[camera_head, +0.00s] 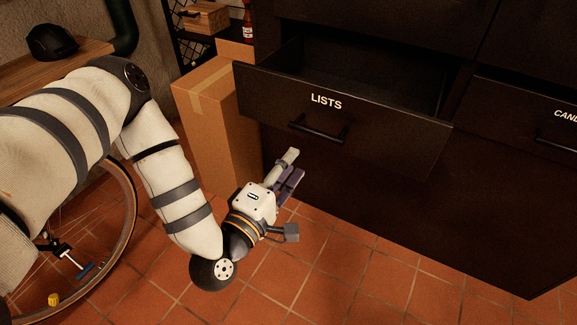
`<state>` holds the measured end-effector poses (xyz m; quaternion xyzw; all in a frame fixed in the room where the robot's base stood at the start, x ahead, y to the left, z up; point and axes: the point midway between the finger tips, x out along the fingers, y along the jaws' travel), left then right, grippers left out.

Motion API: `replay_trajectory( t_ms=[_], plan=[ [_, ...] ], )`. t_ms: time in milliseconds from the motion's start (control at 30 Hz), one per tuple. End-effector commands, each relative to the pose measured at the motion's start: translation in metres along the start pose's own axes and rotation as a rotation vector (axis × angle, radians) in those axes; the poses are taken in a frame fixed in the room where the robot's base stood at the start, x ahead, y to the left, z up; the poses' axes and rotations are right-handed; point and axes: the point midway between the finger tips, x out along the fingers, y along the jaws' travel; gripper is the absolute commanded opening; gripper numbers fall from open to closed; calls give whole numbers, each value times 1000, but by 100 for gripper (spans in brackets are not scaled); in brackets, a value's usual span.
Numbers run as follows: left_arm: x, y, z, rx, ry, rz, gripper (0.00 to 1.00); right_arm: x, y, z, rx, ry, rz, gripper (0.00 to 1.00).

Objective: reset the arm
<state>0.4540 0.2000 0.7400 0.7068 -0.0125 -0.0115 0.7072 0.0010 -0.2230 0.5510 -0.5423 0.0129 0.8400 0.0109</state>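My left arm comes in from the left, and my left gripper (294,162) hangs in front of the dark cabinet, below the drawer labelled LISTS. Its fingers point up and to the right in the picture, and they look close together. I see nothing held in them, but the gap between them is not clear. The LISTS drawer (385,137) is pulled out, and the part of its inside that shows looks dark and empty. Its black handle (318,131) is a little above and right of the fingertips, and the gripper appears apart from it. My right gripper is not in view.
A tall cardboard box (206,128) stands left of the drawer, close behind my gripper. A bicycle wheel (122,215) is at the left, partly behind my arm. A closed drawer (520,115) is at the right. The tiled floor (350,270) is clear at the front right.

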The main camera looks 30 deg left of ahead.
Motion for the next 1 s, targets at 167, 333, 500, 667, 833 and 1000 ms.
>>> replay_trajectory(
  t_ms=[167, 333, 500, 667, 833, 1000],
  plan=[
    [0, 0, 0, 0, 0, 0, 33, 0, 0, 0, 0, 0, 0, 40],
    [-16, -23, 22, 99, -90, -136, 33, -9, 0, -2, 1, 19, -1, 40],
    [-126, -107, 67, 509, -494, -632, 33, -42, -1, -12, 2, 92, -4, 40],
    [-269, -140, 44, 854, -923, -1049, 33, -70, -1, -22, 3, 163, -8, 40],
    [-364, -127, 2, 1019, -1224, -1317, 33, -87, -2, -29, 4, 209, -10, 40],
    [-392, -120, -11, 1045, -1315, -1398, 33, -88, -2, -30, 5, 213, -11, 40]
  ],
)
